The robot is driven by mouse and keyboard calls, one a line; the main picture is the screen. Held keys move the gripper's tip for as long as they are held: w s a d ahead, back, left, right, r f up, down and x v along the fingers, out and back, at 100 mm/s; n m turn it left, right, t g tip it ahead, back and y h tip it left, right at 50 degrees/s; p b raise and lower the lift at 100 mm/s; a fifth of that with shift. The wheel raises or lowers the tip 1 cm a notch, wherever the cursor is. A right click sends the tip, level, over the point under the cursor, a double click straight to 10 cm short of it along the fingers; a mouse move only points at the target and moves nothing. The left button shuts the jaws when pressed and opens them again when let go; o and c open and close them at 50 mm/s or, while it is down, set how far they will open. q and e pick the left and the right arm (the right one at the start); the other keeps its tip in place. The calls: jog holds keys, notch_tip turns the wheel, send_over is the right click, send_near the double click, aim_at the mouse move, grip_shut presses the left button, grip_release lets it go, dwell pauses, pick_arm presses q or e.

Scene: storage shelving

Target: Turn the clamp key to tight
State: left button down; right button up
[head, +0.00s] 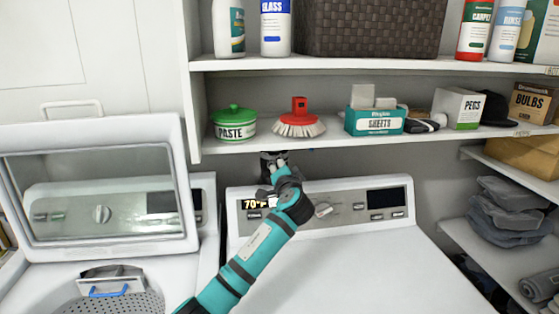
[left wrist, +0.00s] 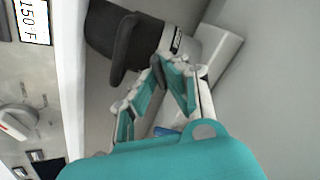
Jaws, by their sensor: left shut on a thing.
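A black clamp body (head: 272,160) sits just under the lower shelf, above the dryer's back. In the left wrist view the dark clamp (left wrist: 108,30) has a rounded body, a pale collar and a black lever-like key (left wrist: 124,52) sticking out from it. My left gripper (head: 277,174) reaches up from below to the clamp. In the left wrist view its teal fingers (left wrist: 155,78) come up against the clamp and are shut on the key; the exact contact is partly hidden. The key's angle in the head view is hidden by my gripper. My right gripper is not in view.
The shelf (head: 345,141) overhead holds a paste tub (head: 235,124), a red brush (head: 298,120) and a sheets box (head: 374,117). The dryer's control panel (head: 350,207) lies close below my gripper. A washer with its lid raised (head: 95,190) stands left.

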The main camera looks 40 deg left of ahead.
pick_arm(q)
jog(key=shift+m+p, duration=1.95)
jog(key=shift+m, duration=1.25)
jog(key=c, duration=1.4)
grip_release()
jog(key=shift+w+f, duration=0.1)
jog(key=v, duration=1.2)
